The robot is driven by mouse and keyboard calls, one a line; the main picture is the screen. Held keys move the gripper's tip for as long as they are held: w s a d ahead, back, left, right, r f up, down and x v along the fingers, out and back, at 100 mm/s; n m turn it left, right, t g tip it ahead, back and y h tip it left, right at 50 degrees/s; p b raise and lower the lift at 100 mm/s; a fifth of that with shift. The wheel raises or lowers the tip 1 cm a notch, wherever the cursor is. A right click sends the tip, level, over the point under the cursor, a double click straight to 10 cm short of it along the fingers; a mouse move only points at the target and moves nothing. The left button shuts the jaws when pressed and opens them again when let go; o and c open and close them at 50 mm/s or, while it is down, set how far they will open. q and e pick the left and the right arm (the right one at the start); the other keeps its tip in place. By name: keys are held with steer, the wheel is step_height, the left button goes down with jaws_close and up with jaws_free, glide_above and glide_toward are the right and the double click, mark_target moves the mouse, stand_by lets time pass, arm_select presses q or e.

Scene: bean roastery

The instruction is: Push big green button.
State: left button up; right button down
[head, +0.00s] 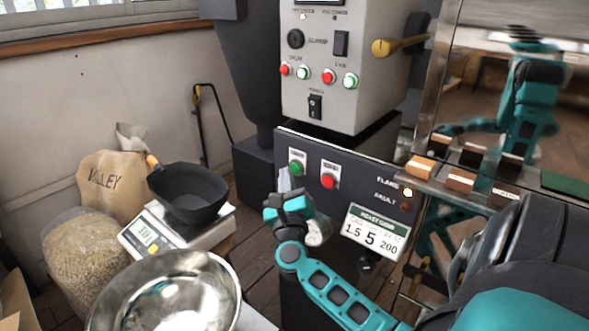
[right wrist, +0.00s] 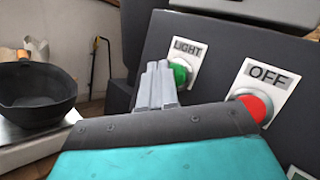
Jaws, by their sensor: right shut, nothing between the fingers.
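The big green button (head: 296,168) is on the dark lower panel of the roaster, on a white label, left of a big red button (head: 328,181). In the right wrist view the green button (right wrist: 181,73) sits under the word LIGHT, and the red one (right wrist: 256,107) under OFF. My right gripper (head: 284,182) is shut and empty, just in front of the panel. In the right wrist view its fingertips (right wrist: 157,70) cover the left edge of the green button. I cannot tell whether they touch it. My left gripper is not in view.
Smaller red and green buttons sit on the grey upper panel (head: 315,90). A roast card (head: 375,233) is on the dark panel's right. On the left are a scale (head: 150,236) with a black pan (head: 187,195), a metal bowl (head: 170,300) and sacks.

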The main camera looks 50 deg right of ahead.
steer(key=shift+a, duration=0.3)
steer(key=shift+s+a, duration=0.2)
steer(key=shift+a, duration=2.2)
steer(key=shift+s, duration=0.1)
